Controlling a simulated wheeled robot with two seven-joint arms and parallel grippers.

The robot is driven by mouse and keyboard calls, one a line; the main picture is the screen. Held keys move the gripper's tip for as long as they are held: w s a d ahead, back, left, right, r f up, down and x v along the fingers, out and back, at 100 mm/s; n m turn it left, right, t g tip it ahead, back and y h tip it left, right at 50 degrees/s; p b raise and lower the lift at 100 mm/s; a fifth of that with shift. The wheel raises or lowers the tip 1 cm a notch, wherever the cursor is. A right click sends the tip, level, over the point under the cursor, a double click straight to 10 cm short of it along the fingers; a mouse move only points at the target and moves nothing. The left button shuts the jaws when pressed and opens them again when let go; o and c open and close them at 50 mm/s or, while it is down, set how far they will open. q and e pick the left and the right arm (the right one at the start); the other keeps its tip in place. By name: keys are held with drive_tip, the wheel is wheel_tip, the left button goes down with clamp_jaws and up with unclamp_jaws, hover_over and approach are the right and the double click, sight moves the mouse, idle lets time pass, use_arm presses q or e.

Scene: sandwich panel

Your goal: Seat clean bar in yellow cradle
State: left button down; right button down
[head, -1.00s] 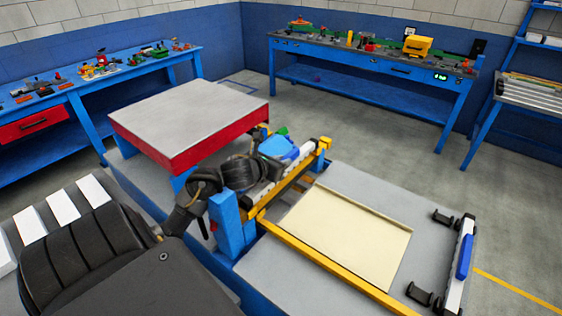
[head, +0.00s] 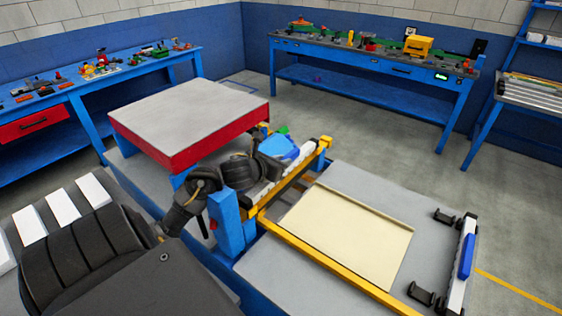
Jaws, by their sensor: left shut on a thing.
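A pale bar (head: 305,154) lies lengthwise along the yellow cradle (head: 325,143), between the cradle's raised ends. Whether it touches the cradle's bottom cannot be told. My left gripper (head: 272,166) comes in from the left over the bar and is shut on it. My dark wrist hides the near part of the bar and the fingertips. A blue piece (head: 280,147) shows just beyond the gripper. A second pale bar with a blue grip (head: 465,256) stands at the right end of the bench, beside black brackets. My right gripper is out of view.
A cream panel (head: 345,237) lies on the grey bench behind a yellow rail (head: 330,270). A blue post (head: 230,219) stands close to my left wrist. A red-edged table (head: 190,118) is behind it. Benches with small parts line the walls.

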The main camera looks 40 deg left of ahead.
use_arm(q)
drive_tip(key=shift+f, duration=0.2)
drive_tip(key=c, duration=1.3)
unclamp_jaws()
drive_tip(key=shift+o, duration=0.2)
wheel_tip(320, 180, up, 4)
hover_over(260, 187)
drive_tip(key=shift+r, duration=0.1)
drive_tip(key=x, duration=1)
drive_tip(key=shift+w, duration=0.1)
drive_tip(key=shift+w+a, duration=0.1)
drive_tip(key=shift+w, duration=0.2)
